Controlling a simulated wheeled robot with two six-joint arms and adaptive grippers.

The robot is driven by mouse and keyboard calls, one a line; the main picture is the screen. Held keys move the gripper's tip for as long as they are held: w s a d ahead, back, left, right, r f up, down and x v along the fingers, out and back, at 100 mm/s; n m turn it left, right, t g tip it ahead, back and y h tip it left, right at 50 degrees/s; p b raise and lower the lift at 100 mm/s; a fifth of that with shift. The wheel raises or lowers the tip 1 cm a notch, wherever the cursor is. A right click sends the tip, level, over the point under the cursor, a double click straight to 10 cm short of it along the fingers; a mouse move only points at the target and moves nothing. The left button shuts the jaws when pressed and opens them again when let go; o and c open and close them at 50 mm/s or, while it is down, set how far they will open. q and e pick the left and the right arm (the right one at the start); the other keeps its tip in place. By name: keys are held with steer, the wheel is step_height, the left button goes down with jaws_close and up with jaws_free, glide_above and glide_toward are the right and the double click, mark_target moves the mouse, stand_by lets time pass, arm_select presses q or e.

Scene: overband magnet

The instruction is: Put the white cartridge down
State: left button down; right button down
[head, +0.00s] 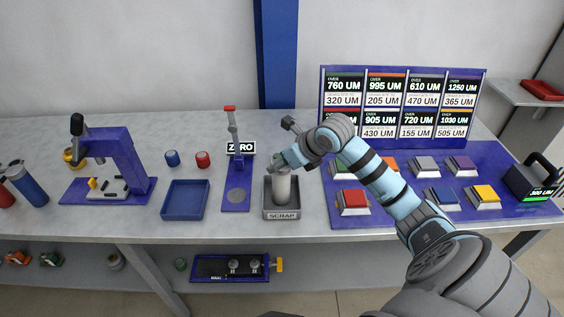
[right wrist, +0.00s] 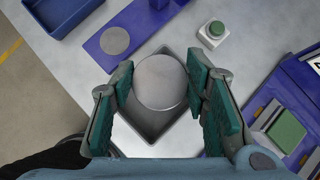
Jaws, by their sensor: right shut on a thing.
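The white cartridge (head: 281,187) is an upright pale cylinder in the grey scrap tray (head: 282,215), labelled SCRAP. My right gripper (head: 283,165) is shut on its upper part from above. In the right wrist view the cartridge's round top (right wrist: 160,82) sits between the green finger pads, with the grey tray (right wrist: 150,128) around and below it. The cartridge's lower end is down inside the tray's outline; I cannot tell whether it touches the tray floor. My left gripper is not in view.
A blue ZERO stand (head: 236,197) is close left of the tray, with an empty blue tray (head: 185,200) beyond. On the right, a blue board (head: 400,212) carries several coloured blocks, near my right arm. A sign panel (head: 402,106) stands behind.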

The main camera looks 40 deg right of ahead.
steer(key=c, duration=0.9)
jaws_free()
steer(key=shift+s+r, duration=0.1)
steer(key=shift+r, duration=0.05)
steer(key=b+v, duration=0.7)
steer(key=v, duration=0.4)
steer(key=shift+s+r, duration=0.25)
